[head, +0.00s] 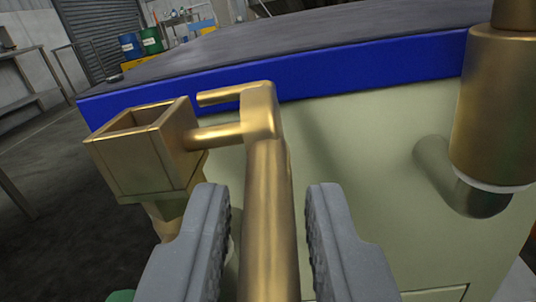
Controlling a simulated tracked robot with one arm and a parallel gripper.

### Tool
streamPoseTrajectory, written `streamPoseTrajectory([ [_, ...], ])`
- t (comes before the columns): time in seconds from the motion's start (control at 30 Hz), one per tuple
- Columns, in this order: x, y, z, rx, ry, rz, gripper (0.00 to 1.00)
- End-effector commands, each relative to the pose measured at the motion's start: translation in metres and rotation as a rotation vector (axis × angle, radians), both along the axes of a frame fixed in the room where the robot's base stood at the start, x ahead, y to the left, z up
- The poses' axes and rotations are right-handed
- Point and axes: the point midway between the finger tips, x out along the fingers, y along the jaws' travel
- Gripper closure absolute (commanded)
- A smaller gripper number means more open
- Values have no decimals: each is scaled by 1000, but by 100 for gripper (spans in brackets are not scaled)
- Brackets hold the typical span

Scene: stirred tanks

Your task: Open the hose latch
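The hose latch appears to be the brass lever (265,190), a round bar that runs up to a square head with two short pins pointing left. One pin reaches toward an open square brass box (145,150) on the left. My gripper (268,235) is open, with one grey ridged finger on each side of the bar. The lower end of the bar is hidden below the picture edge.
A pale green tank wall with a blue rim (350,68) stands close behind the lever. A thick brass pipe (497,105) with an elbow is at the right. Blue and green drums (140,43) stand far back. Open floor (50,190) lies at the left.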

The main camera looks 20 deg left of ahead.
Motion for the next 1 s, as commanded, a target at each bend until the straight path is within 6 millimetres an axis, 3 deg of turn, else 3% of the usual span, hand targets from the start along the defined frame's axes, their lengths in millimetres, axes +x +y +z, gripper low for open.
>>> streamPoseTrajectory([
  [0.2,12,4,0,0,-1,0,77],
  [0.5,13,5,0,0,0,1,77],
  [0.6,12,5,0,0,0,1,100],
  [1.0,12,5,6,-26,91,1,100],
])
